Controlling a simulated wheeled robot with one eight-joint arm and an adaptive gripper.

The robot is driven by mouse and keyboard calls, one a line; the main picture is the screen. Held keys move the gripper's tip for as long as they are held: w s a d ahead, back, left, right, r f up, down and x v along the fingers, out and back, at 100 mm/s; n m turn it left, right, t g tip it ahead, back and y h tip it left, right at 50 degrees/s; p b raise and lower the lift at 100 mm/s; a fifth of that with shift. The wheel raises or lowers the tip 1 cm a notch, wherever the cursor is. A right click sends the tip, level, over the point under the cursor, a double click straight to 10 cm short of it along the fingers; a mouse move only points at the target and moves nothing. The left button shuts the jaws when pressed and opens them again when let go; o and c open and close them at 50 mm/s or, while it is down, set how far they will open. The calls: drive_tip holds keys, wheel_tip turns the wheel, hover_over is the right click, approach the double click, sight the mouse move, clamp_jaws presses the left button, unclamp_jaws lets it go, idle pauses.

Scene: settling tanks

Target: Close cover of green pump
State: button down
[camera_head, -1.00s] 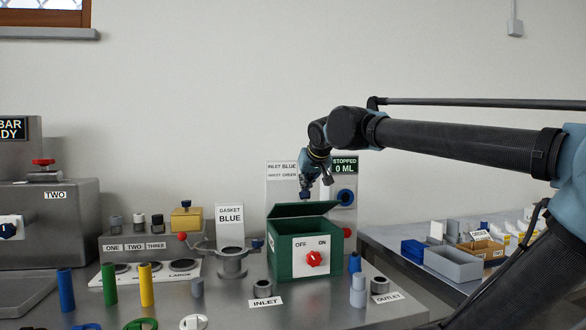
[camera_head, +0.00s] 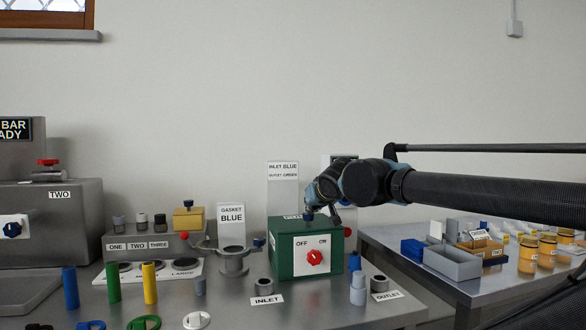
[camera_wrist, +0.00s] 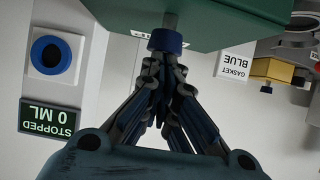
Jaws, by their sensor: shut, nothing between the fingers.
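The green pump (camera_head: 282,262) is a green box on the bench, with a white front panel and a red OFF/ON knob (camera_head: 314,258). Its cover (camera_head: 283,221) lies down flat on the box, with no gap visible from the front. A blue knob on a grey stem stands on the cover; it shows in the wrist view (camera_wrist: 167,40). My gripper (camera_head: 311,208) is shut and empty at the top of the pump, its fingertips right at the blue knob. In the wrist view my gripper (camera_wrist: 166,62) appears close to the knob; I cannot tell whether it touches.
A flanged fitting (camera_head: 233,262) and the GASKET BLUE sign (camera_head: 231,216) stand left of the pump. INLET (camera_head: 264,286) and OUTLET (camera_head: 379,284) ports sit in front. Colored cylinders stand at the front left. A side table at right holds a grey bin (camera_head: 453,263) and jars.

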drive_tip(key=shift+s+d+f, duration=0.1)
drive_tip(key=shift+s+f, duration=0.1)
drive_tip(key=shift+f, duration=0.2)
